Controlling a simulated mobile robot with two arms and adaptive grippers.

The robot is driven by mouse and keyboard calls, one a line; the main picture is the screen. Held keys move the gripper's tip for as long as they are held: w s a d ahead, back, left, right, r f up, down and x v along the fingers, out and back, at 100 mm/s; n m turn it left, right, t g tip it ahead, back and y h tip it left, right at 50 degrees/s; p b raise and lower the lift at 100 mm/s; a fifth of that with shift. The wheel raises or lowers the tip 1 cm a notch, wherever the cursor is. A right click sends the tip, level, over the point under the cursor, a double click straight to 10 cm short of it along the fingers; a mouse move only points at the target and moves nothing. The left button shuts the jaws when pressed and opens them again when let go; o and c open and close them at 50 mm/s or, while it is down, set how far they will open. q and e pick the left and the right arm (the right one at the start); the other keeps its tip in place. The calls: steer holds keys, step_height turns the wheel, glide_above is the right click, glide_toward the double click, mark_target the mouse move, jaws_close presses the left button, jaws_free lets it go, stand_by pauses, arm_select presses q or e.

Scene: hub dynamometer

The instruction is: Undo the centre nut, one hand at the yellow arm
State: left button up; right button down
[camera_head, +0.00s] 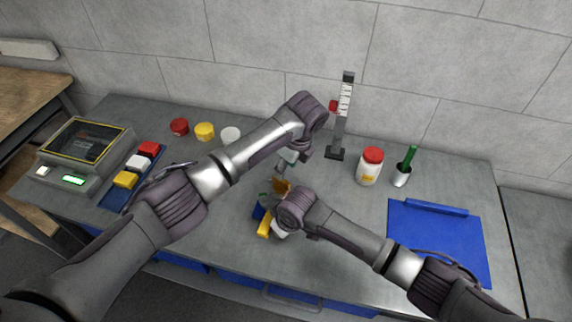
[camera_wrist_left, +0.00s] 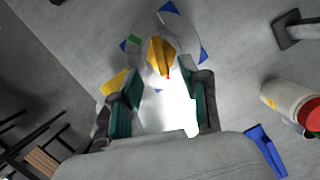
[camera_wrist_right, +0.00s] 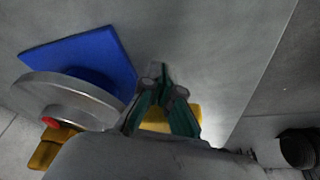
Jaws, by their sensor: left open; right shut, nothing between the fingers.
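The hub is a round metal disc (camera_wrist_left: 178,78) on a blue base (camera_wrist_right: 95,55); in the head view my right wrist hides most of it. The yellow-orange centre nut (camera_wrist_left: 160,55) with a small red mark sits at its middle, also in the head view (camera_head: 281,186) and right wrist view (camera_wrist_right: 48,148). The yellow arm (camera_head: 265,224) sticks out from the hub's side; it also shows in the left wrist view (camera_wrist_left: 116,82). My left gripper (camera_wrist_left: 167,88) is open above the disc, fingers apart, with nothing between them. My right gripper (camera_wrist_right: 163,85) is shut and empty, in front of the yellow arm (camera_wrist_right: 157,118).
Behind stand an upright scale (camera_head: 342,115), a red-lidded bottle (camera_head: 369,168) and a cup with a green pen (camera_head: 402,176). A blue tray (camera_head: 437,240) lies right. A display box (camera_head: 82,150), coloured blocks (camera_head: 138,163) and round lids (camera_head: 204,131) are left.

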arm_select(q)
steer(key=shift+x, duration=3.45)
jaws_close()
steer(key=n, duration=0.3)
steer(key=shift+g, duration=0.3)
steer(key=shift+c, duration=2.4)
jaws_free()
steer(key=shift+n, duration=0.4)
steer(key=o, duration=0.9)
